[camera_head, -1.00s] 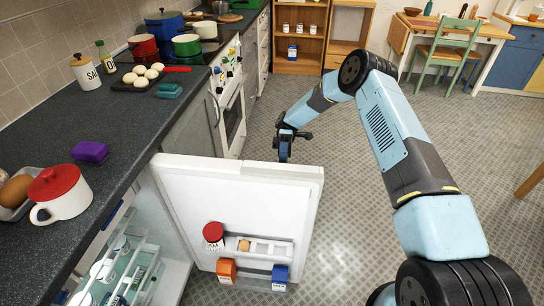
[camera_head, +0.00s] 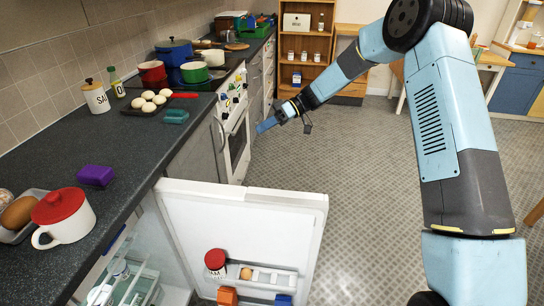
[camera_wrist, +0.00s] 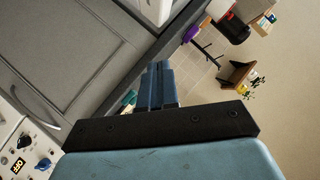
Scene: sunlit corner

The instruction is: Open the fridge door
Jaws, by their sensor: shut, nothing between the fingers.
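The white fridge door (camera_head: 240,212) stands wide open in the head view, swung out from the counter front with its inner side facing me. Its shelf holds a red-lidded jar (camera_head: 215,261), an egg, and orange and blue items. The fridge interior (camera_head: 135,283) shows glass shelves with items on them. My gripper (camera_head: 266,125) is beyond and above the door, apart from it, pointing left toward the oven. Its blue fingers are together and empty; they also show in the wrist view (camera_wrist: 160,86).
The dark counter (camera_head: 95,150) runs along the left, carrying a red-lidded mug (camera_head: 64,216), a purple sponge (camera_head: 95,175), eggs and pots. The oven (camera_head: 236,135) stands beyond the fridge. The patterned floor (camera_head: 350,190) right of the door is clear.

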